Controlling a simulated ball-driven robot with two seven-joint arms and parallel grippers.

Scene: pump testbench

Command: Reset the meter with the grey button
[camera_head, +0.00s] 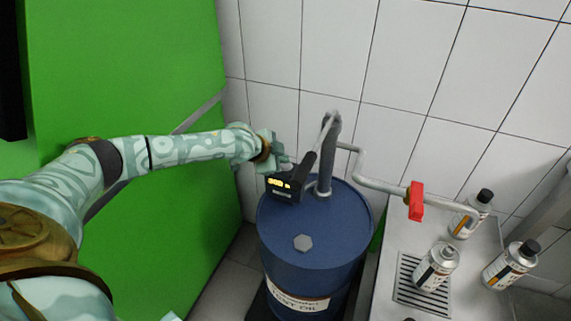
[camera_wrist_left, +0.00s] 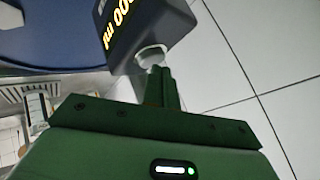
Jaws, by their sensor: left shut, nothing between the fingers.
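The black meter (camera_head: 286,188) with a lit yellow display sits by the pump on top of the blue drum (camera_head: 335,232). In the left wrist view the meter (camera_wrist_left: 150,28) shows at the top, its display partly cut off by the frame's edge. The light grey button (camera_wrist_left: 151,56) sticks out of the meter's side. My left gripper (camera_head: 284,164) is shut and empty, beside the meter. In the left wrist view its fingertips (camera_wrist_left: 158,72) are right at the button and seem to touch it. The button is hidden in the head view. My right gripper is not in view.
A grey pump with a lever (camera_head: 325,150) stands on the drum. A pipe runs right, past a red valve handle (camera_head: 416,201), above a bench with a drain grate (camera_head: 408,268) and several bottles. A green panel (camera_head: 120,60) is left; a tiled wall is behind.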

